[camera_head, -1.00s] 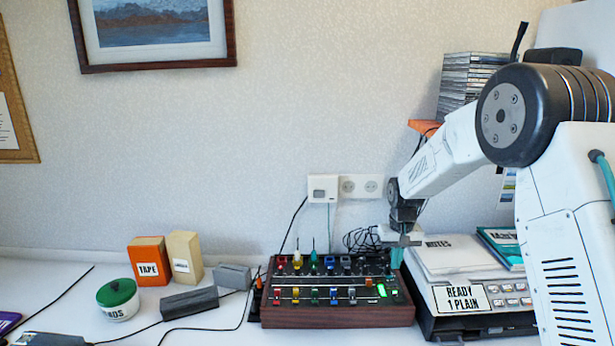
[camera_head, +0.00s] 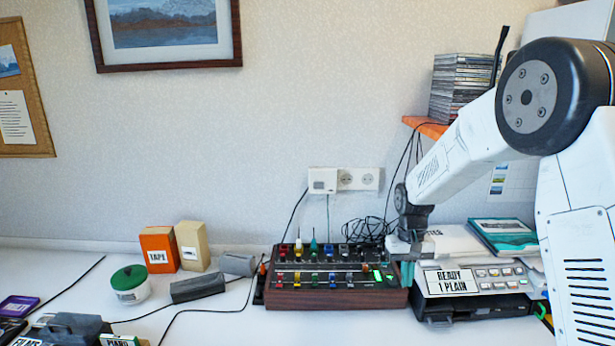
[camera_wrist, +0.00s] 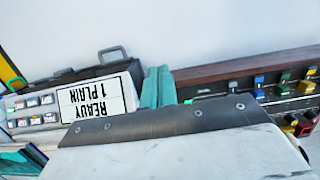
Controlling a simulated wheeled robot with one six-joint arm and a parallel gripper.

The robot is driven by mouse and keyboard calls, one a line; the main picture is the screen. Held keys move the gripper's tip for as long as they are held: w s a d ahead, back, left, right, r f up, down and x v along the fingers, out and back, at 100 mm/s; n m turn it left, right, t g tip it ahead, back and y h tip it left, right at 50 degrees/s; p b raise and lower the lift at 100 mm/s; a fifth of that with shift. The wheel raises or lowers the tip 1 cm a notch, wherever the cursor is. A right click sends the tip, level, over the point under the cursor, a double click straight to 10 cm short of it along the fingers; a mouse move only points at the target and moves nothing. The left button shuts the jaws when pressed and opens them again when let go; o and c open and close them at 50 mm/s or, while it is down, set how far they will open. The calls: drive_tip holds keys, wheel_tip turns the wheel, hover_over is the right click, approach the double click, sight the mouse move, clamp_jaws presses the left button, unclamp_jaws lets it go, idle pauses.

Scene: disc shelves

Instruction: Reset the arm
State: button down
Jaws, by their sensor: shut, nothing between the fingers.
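My arm reaches in from the right in the head view, bent at its large dark joint. My gripper (camera_head: 405,264) hangs at its end, pointing down, between the mixer box and the printer-like device. Its teal fingers are shut with nothing between them; they also show in the wrist view (camera_wrist: 158,88). The wooden-sided mixer (camera_head: 335,295), with coloured knobs and sliders, is just left of the fingers. The device labelled "READY 1 PLAIN" (camera_head: 450,282) is just right. I cannot tell whether the fingers touch either one.
An orange shelf (camera_head: 424,127) with a stack of disc cases (camera_head: 461,88) is on the wall behind my forearm. Tape box (camera_head: 159,250), green-lidded jar (camera_head: 130,284) and grey blocks stand at left. Cables (camera_head: 366,231) lie behind the mixer.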

drive_tip(key=s+r+t, duration=0.1)
drive_tip(key=s+r, duration=0.5)
drive_tip(key=s, duration=0.6)
drive_tip(key=s+d+r+t, duration=0.1)
drive_tip(key=s+r, duration=0.5)
drive_tip(key=s, duration=0.6)
drive_tip(key=s+r+t, duration=0.1)
drive_tip(key=s+r, duration=0.6)
drive_tip(key=s, duration=0.6)
drive_tip(key=shift+d, duration=0.15)
